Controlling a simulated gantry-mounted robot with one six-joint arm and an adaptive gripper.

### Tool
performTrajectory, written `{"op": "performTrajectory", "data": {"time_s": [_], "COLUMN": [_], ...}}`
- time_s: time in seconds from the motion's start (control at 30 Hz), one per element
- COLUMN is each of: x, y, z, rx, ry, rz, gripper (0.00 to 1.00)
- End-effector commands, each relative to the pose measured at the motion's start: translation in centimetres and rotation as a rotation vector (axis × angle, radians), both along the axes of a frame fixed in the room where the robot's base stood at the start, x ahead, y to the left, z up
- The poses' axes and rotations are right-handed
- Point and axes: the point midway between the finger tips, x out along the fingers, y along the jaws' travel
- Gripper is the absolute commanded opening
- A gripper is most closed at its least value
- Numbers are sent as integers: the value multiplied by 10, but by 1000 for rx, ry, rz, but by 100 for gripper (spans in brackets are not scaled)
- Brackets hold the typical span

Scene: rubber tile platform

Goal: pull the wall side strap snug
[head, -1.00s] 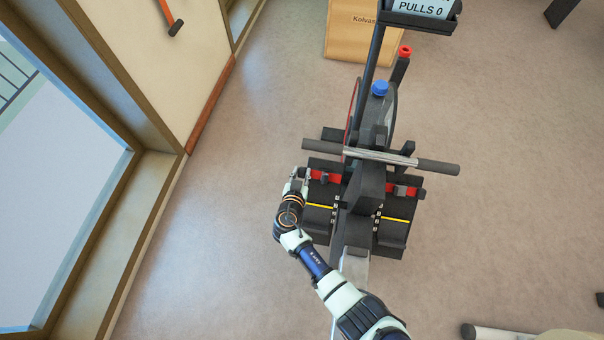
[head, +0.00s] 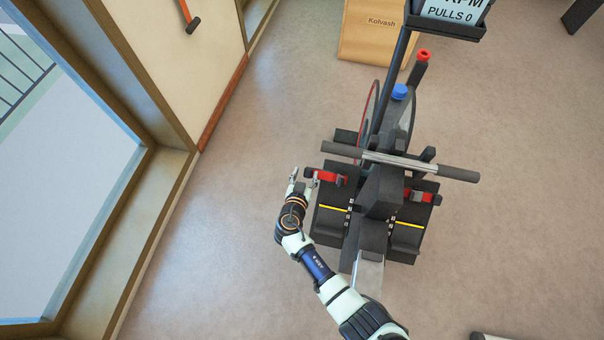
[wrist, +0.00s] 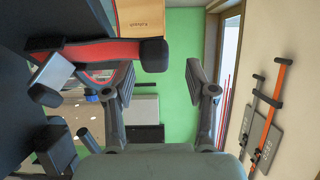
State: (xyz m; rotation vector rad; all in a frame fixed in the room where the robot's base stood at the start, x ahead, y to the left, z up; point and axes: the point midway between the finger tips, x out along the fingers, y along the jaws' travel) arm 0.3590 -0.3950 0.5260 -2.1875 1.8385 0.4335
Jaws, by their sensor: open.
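The rowing machine's wall side foot strap (head: 327,177) is a red band across the left footplate (head: 330,222). Its outer end reaches past the plate's left edge, towards my gripper. In the wrist view the red strap (wrist: 105,52) has a grey buckle (wrist: 52,75) and ends in a black tab (wrist: 154,55). My gripper (head: 304,175) is open beside the left footplate, on the wall side. In the wrist view the tab shows between the spread fingers (wrist: 160,82), nearer the left one; I cannot tell whether it touches. The other red strap (head: 420,196) crosses the right footplate.
The handle bar (head: 400,161) lies across the machine just beyond the straps. The display (head: 448,15) stands above it, with a wooden box (head: 372,28) behind. The window wall (head: 165,190) is at the left, with bare floor (head: 235,190) between.

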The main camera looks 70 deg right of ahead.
Motion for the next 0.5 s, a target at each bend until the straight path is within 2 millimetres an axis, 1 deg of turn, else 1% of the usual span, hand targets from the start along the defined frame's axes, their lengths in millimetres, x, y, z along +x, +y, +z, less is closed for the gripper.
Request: {"op": "performTrajectory", "data": {"time_s": [0.1,0.3,0.4,0.5], "x": [-4,-12,-15,-17], "y": [27,71,87,96], "z": [10,29,35,39], "rx": [0,1,1,1], "ry": [-1,-1,-1,0], "rz": [6,6,6,4], "gripper": [56,56,56,56]}}
